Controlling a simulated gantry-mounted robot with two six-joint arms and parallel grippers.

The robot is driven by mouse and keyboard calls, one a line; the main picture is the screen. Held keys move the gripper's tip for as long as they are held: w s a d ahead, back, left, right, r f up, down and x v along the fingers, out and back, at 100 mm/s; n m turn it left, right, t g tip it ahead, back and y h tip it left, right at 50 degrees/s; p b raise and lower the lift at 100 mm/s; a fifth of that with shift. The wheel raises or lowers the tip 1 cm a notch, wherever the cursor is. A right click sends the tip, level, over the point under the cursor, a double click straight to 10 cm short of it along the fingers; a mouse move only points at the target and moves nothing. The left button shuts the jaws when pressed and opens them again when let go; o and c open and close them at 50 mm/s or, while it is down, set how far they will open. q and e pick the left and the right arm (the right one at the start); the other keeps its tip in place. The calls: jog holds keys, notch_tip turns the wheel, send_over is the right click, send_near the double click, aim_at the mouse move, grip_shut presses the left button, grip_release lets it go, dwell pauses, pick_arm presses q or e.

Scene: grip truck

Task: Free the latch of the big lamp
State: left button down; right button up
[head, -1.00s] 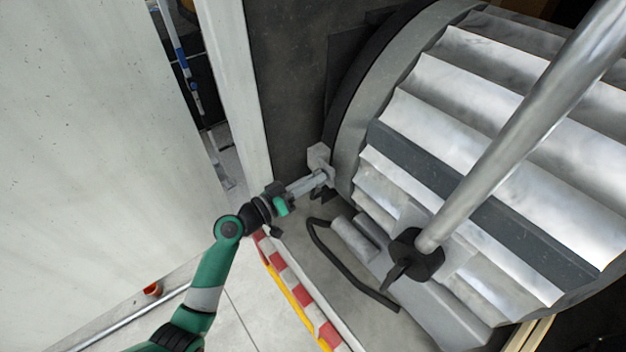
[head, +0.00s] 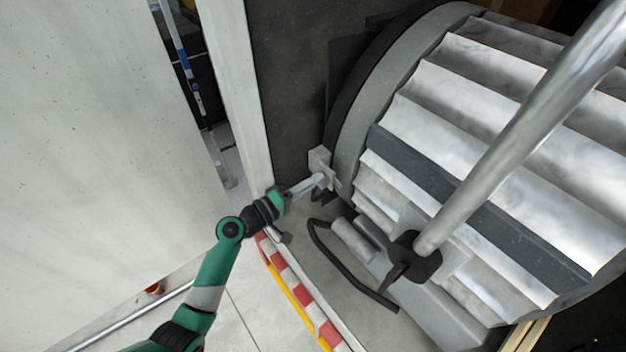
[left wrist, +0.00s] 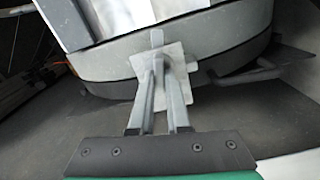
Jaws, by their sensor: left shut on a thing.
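The big lamp (head: 420,160) is a large grey drum with ribbed metal on its side, filling the right of the head view. Its latch (head: 319,160) is a small light grey plate and lever on the lamp's left rim. In the left wrist view the latch plate (left wrist: 174,79) sits straight ahead on the rim. My left gripper (head: 322,181) reaches in from the lower left and is shut on the latch; its two fingers (left wrist: 160,98) close around the lever and hide part of it. My right gripper is not in view.
A metal pole (head: 520,125) with a black clamp (head: 414,257) stands in front of the lamp. A black cable (head: 345,270) loops on the floor. A red and white striped edge (head: 302,293) and a pale door panel (head: 100,130) lie left.

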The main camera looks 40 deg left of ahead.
pick_arm(q)
jog(key=shift+n, duration=1.1)
jog(key=shift+p, duration=0.3)
jog(key=c, duration=0.9)
grip_release()
jog(key=shift+s, duration=0.1)
jog(key=s, duration=0.3)
jog(key=s+a, duration=0.1)
jog(key=s, duration=0.7)
jog(key=shift+s+a+b, duration=0.2)
jog(key=shift+b, duration=0.15)
